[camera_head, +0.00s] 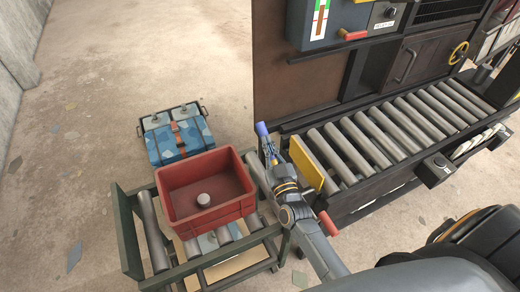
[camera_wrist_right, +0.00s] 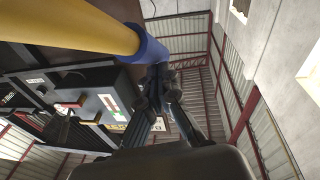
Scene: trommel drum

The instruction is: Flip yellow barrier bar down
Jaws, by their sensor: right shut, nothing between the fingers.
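The yellow barrier bar (camera_wrist_right: 75,25) crosses the upper left of the right wrist view as a thick round bar with a blue end (camera_wrist_right: 150,45). In the head view a blue tip (camera_head: 262,129) shows just beyond my right gripper (camera_head: 269,152); most of the bar there is hidden or cannot be told apart from the arm. My right gripper is shut and empty. In the wrist view its fingers (camera_wrist_right: 160,85) are together beside the blue end; I cannot tell whether they touch it. My left gripper is not in view.
A yellow plate (camera_head: 307,163) stands at the near end of the roller conveyor (camera_head: 385,132), right of my gripper. A red crate (camera_head: 180,211) with a round object inside sits on a green roller cart (camera_head: 126,232). A blue case (camera_head: 165,139) lies behind. Open floor is at left.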

